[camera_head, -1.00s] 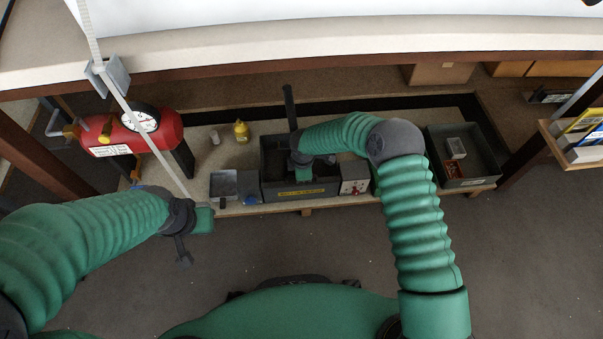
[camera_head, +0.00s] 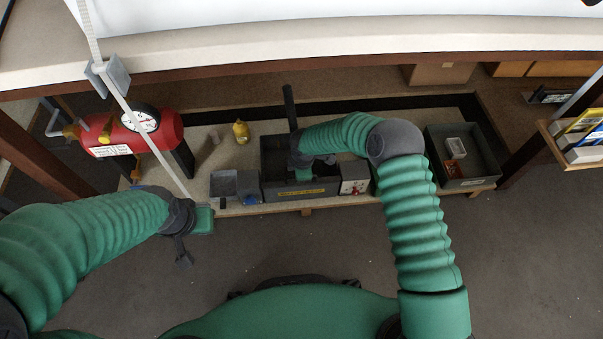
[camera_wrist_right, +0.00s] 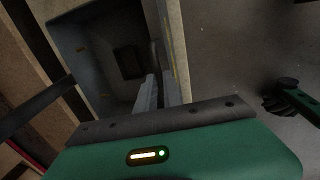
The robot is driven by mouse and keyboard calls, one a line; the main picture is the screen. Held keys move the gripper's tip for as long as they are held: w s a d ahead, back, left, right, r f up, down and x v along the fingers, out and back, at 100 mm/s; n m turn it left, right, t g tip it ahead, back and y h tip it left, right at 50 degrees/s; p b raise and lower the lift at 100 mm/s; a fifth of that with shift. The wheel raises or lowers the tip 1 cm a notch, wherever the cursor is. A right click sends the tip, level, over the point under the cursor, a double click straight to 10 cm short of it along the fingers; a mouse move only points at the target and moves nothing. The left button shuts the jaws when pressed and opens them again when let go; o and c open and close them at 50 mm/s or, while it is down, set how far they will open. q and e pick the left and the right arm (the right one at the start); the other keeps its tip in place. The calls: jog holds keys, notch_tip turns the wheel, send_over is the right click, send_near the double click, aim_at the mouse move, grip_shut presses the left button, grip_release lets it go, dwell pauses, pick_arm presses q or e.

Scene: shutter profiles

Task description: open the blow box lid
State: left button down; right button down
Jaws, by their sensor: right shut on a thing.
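The blow box (camera_head: 290,194) is a dark grey box with a yellow label on its front, on the low bench in the middle of the head view. My right gripper (camera_head: 304,172) reaches down into it from above, and its forearm covers part of the box. In the right wrist view the fingers of my right gripper (camera_wrist_right: 158,92) are close together against the dark box interior (camera_wrist_right: 125,60). They are shut on what seems to be the lid; the grip itself is hard to make out. My left gripper (camera_head: 186,250) hangs in front of the bench, away from the box; its jaws are unclear.
A red tank with a gauge (camera_head: 160,130) stands at the left. A yellow bottle (camera_head: 241,131), a small grey bin (camera_head: 226,184) and a switch box (camera_head: 354,180) flank the blow box. A grey tray (camera_head: 482,158) is at the right. A dark post (camera_head: 289,105) rises behind the box.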

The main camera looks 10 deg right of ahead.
jog(key=w+r+p, duration=0.6)
jog(key=r, duration=0.4)
jog(key=shift+w+r, duration=0.3)
jog(key=shift+r, duration=0.05)
